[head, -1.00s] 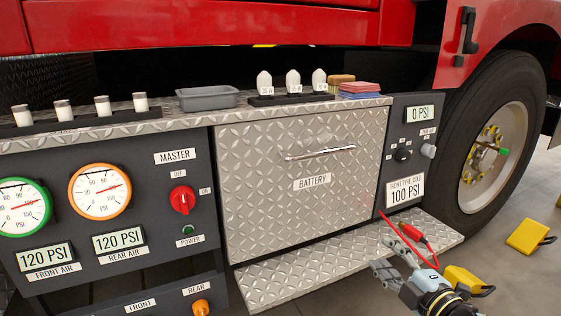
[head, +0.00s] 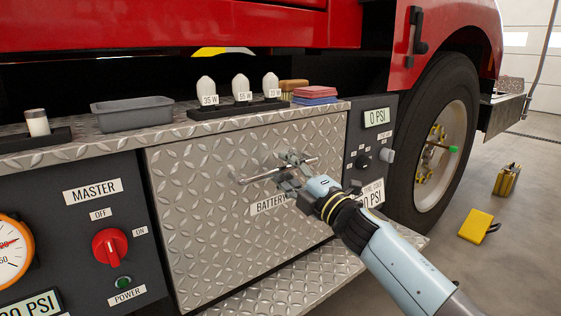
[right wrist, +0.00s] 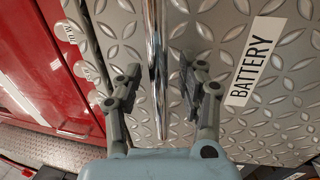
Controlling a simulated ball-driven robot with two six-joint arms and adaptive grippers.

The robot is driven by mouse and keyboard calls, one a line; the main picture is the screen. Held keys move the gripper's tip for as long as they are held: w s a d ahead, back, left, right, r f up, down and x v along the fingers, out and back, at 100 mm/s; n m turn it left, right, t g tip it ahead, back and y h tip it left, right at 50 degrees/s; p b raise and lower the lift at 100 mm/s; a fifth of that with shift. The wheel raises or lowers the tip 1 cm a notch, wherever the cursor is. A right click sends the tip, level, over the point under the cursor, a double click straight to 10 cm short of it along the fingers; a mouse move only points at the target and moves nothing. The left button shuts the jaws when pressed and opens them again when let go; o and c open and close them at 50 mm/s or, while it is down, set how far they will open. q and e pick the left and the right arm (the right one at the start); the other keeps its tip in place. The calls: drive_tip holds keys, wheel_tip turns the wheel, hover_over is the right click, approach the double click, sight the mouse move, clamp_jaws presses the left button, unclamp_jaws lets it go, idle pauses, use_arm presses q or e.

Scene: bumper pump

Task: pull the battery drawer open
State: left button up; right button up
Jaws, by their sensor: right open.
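The battery drawer (head: 205,215) has a diamond-plate front and sits closed, flush in the truck's side. Its BATTERY label (head: 268,204) is partly hidden by my right gripper. A chrome bar handle (head: 255,178) runs across the upper part of the front. My right gripper (head: 288,172) is at the right part of the handle, with its fingers apart. In the right wrist view the handle (right wrist: 157,70) runs between the two open fingers (right wrist: 158,88), with a gap visible on each side. My left gripper is not in view.
A diamond-plate step (head: 300,285) juts out below the drawer. Above it, a shelf holds a grey tray (head: 132,113), a bulb rack (head: 238,108) and folded cloths (head: 316,94). A panel with a red master switch (head: 110,247) is at left. Yellow chocks (head: 478,226) lie on the floor at right.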

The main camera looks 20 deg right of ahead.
drive_tip(key=shift+w+a+r, duration=0.1)
drive_tip(key=shift+w, duration=0.15)
clamp_jaws()
idle(0.6)
